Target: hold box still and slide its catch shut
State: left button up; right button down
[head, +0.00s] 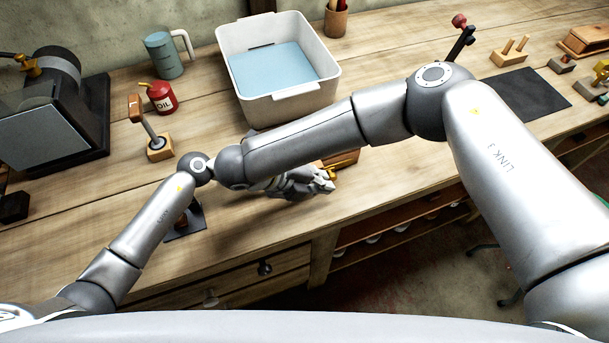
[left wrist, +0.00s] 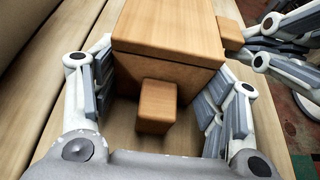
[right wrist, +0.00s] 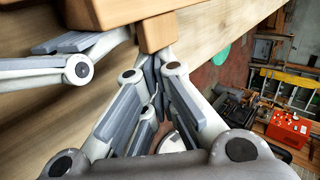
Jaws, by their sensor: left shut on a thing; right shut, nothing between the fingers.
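A wooden box (left wrist: 170,35) fills the top of the left wrist view, with a small wooden block (left wrist: 157,105) on its near face. My left gripper (left wrist: 160,85) is shut on the box, one finger along each side. A second small wooden block (left wrist: 230,34) stands out at the box's right side. In the right wrist view this block (right wrist: 158,32) is just beyond my right gripper (right wrist: 152,60), whose fingers are closed and empty; I cannot tell whether they touch it. In the head view the right gripper (head: 318,183) is beside the mostly hidden box (head: 346,158).
A white bin (head: 283,103) with a blue bottom stands behind my right forearm. A red oil can (head: 161,97), a grey-blue jug (head: 165,55) and a lever on a wooden base (head: 160,149) stand left. The bench's front edge is close by the grippers.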

pick_arm(q)
jog(key=shift+s, duration=0.1)
pick_arm(e)
jog(key=shift+x, duration=1.1)
jog(key=d, duration=0.1)
jog(key=w+d, duration=0.1)
jog(key=d, duration=0.1)
jog(key=w+d, duration=0.1)
jog(key=d, duration=0.1)
jog(key=shift+w+d, duration=0.1)
jog(key=shift+d, duration=0.15)
jog(key=shift+r, duration=0.15)
jog(key=v, duration=1.4)
jog(key=shift+a, duration=0.25)
pick_arm(q)
jog(key=o, duration=1.3)
jog(key=shift+c, duration=0.2)
